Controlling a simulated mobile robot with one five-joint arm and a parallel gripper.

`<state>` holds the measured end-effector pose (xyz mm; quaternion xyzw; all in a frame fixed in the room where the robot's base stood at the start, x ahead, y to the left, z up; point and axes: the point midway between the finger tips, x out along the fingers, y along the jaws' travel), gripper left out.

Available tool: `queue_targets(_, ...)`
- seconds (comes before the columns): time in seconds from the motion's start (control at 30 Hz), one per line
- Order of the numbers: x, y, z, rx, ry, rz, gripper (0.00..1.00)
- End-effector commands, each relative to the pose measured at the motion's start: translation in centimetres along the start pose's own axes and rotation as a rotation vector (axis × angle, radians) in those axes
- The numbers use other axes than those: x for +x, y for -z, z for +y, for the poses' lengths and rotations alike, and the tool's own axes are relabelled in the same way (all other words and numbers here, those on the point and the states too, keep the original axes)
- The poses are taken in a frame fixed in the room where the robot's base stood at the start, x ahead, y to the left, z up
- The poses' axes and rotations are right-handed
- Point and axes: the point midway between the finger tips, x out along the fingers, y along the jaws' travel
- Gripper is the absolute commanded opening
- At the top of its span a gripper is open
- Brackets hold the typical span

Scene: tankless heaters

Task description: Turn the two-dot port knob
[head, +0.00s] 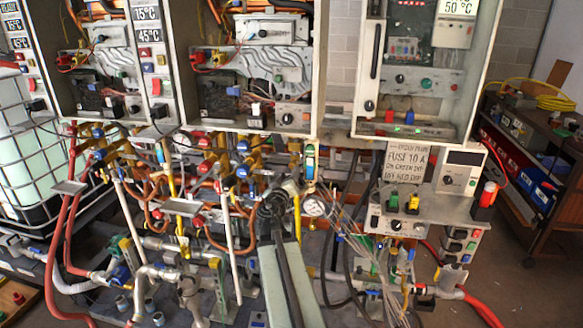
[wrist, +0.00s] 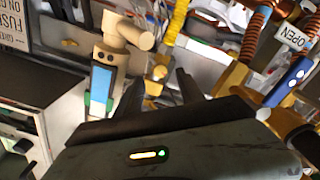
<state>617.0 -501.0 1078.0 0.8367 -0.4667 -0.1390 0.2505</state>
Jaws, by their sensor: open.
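In the wrist view a cream T-shaped knob (wrist: 122,36) shows two dark dots low on its body. It sits at the top of a blue-faced piece with green sides (wrist: 101,82). My gripper (wrist: 158,88) is open and empty, its two dark fingers spread. The knob is beyond and to the left of the fingers, apart from them. In the head view a blue and green fitting with a pale top (head: 309,160) looks like the same piece, but its dots are too small to tell. My gripper's end (head: 283,192) is just below and left of it, the fingers unclear.
A pressure gauge (head: 314,207) and a bundle of thin wires (head: 370,255) are right of my arm. Copper and brass pipes crowd the left. A printed sign (head: 405,162) hangs at the right.

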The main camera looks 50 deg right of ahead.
Motion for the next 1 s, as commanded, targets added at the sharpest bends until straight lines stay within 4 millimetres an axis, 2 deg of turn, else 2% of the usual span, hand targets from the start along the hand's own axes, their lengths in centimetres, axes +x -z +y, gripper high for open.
queue_targets(0.33,6.3,0.1,-0.1,0.0,-0.001,-0.001,0.45)
queue_targets(0.43,6.9,0.1,-0.1,0.0,0.0,0.0,0.45)
queue_targets(0.63,6.8,0.1,-0.1,0.0,0.001,0.0,0.45)
queue_targets(0.67,6.8,0.1,-0.1,0.0,0.001,0.0,0.39)
queue_targets(0.8,6.8,0.1,-0.1,0.0,0.001,0.0,0.0)
queue_targets(1.0,6.8,0.1,-0.2,-0.004,0.001,0.0,0.0)
